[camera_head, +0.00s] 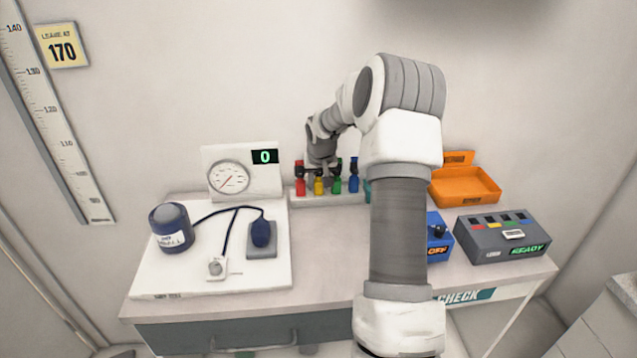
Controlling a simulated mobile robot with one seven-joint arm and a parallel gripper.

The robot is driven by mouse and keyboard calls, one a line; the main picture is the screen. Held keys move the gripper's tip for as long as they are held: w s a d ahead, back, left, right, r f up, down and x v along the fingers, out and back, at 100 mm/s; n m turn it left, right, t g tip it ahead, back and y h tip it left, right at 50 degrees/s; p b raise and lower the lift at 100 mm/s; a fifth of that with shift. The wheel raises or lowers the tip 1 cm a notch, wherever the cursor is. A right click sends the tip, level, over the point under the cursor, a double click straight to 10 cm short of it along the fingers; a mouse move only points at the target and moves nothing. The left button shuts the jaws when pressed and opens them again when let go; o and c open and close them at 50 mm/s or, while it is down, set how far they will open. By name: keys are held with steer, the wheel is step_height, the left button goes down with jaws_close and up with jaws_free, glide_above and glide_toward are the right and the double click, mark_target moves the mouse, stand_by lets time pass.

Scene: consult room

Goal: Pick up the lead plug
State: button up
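Several coloured plugs stand in a row on a pale rack (325,199) at the back of the desk: red (300,186), yellow (319,187), green (337,186) and blue (353,181). The frame does not show which one the task means by the lead plug. My gripper (320,170) points down over the row, close above the yellow and green plugs. Its fingertips are small and dark against the plug tops, so I cannot tell whether it is open or touches a plug. My arm hides the right end of the rack.
A gauge panel (221,185), navy cuff (171,228) and bulb (262,234) are on the left. An orange tray (467,188), a blue box (436,248) and a grey box with coloured slots reading READY (490,252) are on the right. The desk's front edge is mostly clear.

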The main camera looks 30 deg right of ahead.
jaws_close()
step_height(320, 180, up, 17)
steer(key=shift+r+p, duration=0.1)
steer(key=shift+p, duration=0.55)
steer(key=shift+r+p, duration=1.9)
steer(key=shift+r, duration=0.65)
